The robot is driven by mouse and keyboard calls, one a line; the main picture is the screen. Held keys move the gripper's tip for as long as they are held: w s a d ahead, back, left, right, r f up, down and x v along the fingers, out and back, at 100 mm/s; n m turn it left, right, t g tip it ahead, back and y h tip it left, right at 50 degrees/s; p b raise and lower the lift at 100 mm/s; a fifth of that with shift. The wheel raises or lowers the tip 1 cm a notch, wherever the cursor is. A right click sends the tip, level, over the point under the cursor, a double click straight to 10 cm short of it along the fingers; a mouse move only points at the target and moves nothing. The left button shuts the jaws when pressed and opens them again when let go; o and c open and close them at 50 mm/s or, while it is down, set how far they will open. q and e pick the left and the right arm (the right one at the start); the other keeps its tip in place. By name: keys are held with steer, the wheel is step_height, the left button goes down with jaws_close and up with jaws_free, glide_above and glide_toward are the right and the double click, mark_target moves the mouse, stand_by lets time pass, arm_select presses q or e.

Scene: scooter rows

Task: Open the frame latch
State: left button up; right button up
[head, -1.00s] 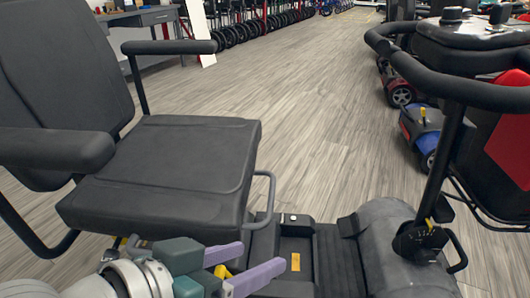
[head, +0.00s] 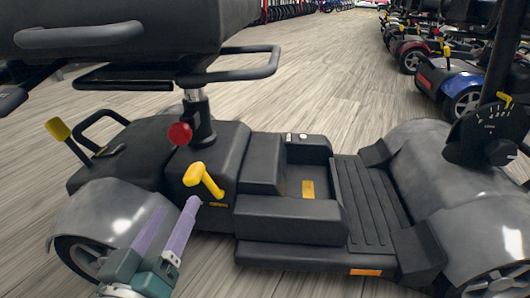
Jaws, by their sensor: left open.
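The scooter's grey and black body fills the lower view. A yellow lever handle (head: 203,178), which looks like the frame latch, sticks out of the black housing below the seat post. Its end points down to the right. My left gripper (head: 176,208) reaches up from the bottom left, with two pale purple fingers apart and empty. Its right fingertip appears close below the yellow handle; I cannot tell whether they touch. My right gripper is not in view.
The black seat (head: 125,28) overhangs the top left. A yellow-tipped lever (head: 60,130) stands at the rear left. The grey rear fender (head: 105,215) is beside my left gripper. The footboard (head: 370,195) lies right. Other scooters (head: 450,85) line the back right; open floor lies behind.

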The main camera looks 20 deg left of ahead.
mark_target(189, 182)
arm_select(q)
steer(key=b+x, duration=0.4)
steer(key=x, duration=0.5)
steer(key=shift+a+f, duration=0.15)
steer(key=shift+f, duration=0.05)
steer(key=shift+w+a+b, duration=0.1)
steer(key=shift+w+b, duration=0.3)
steer(key=shift+w, duration=0.05)
steer(key=shift+r, duration=0.1)
steer(key=shift+c, duration=0.2)
jaws_close()
stand_by(0.4)
